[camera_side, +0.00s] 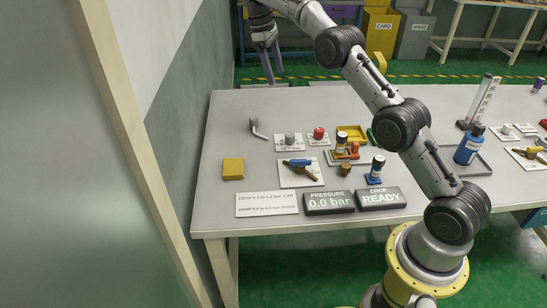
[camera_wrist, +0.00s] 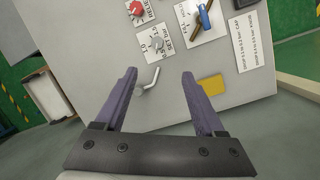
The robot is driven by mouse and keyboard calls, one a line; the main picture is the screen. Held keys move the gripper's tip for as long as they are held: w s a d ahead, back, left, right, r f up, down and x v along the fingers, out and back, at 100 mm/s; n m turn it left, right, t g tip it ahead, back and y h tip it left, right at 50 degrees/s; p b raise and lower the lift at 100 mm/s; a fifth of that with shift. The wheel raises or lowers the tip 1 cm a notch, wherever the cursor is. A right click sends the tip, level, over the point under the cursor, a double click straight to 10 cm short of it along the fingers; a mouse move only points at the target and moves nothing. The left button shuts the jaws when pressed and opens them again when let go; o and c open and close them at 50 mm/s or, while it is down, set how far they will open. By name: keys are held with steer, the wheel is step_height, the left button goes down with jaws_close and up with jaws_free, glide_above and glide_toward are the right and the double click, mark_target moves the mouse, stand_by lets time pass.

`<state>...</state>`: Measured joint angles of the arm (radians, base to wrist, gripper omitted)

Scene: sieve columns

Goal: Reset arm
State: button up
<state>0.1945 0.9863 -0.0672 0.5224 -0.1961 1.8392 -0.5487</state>
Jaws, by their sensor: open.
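My gripper (camera_side: 271,66) is raised above the far left part of the grey table (camera_side: 225,128) in the side view. Its two purple fingers point down and are apart. In the wrist view my gripper (camera_wrist: 160,75) is open, with nothing held between its fingers. A bent metal handle (camera_side: 257,129) lies on the table below it, and this handle also shows in the wrist view (camera_wrist: 149,79) between the fingers in the picture, well beyond them.
A yellow block (camera_side: 233,168) sits near the left edge. A grey knob (camera_side: 289,139) and a red knob (camera_side: 318,133) stand on white cards. The pressure display (camera_side: 329,202) reads 0.0 bar and the drop display (camera_side: 380,198) reads READY. A blue bottle (camera_side: 469,145) stands at right.

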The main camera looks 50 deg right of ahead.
steer(key=s+a+r+t, duration=0.2)
steer(key=s+a+r, duration=0.3)
steer(key=r, duration=0.4)
steer(key=s+a+r+t, duration=0.1)
steer(key=s+a+r, duration=0.1)
steer(key=s+r, duration=0.65)
steer(key=s+a+r+t, duration=0.1)
steer(key=s+a+t, duration=0.3)
steer(key=s, duration=0.9)
steer(key=s+a+f+m+y, duration=0.1)
steer(key=s+a+f+m, duration=0.2)
steer(key=s+f, duration=0.9)
step_height(320, 180, down, 4)
steer(key=shift+s+a+r+m+t+y, duration=0.2)
steer(key=shift+a+m+t+y, duration=0.15)
steer(key=shift+a, duration=0.2)
